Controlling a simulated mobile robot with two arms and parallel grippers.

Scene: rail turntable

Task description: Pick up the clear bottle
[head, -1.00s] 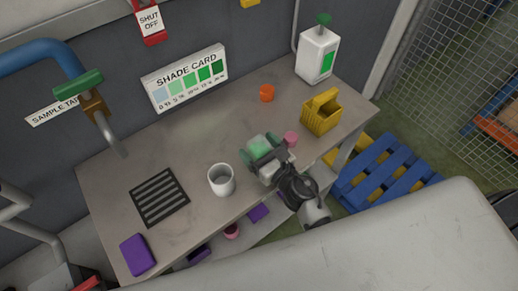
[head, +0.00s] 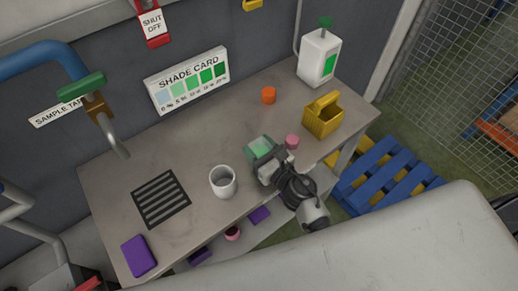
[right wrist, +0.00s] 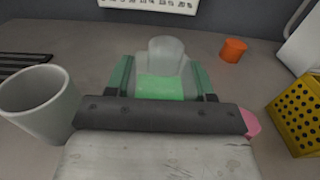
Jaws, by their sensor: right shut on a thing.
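The clear bottle (right wrist: 168,66) has a translucent body with green in its lower part. It stands upright between the fingers of my right gripper (right wrist: 160,78) in the right wrist view, and the fingers are shut on it from both sides. In the head view my right gripper (head: 262,152) is over the middle of the bench and partly covers the bottle (head: 262,147). I cannot tell whether the bottle's base touches the bench. My left gripper is not in view.
A white cup (head: 223,182) stands left of the gripper. A pink object (head: 292,142) is close on its right, with an orange cup (head: 268,95) and a yellow basket (head: 322,116) beyond. A drain grate (head: 161,199) and purple block (head: 138,256) are on the bench's left.

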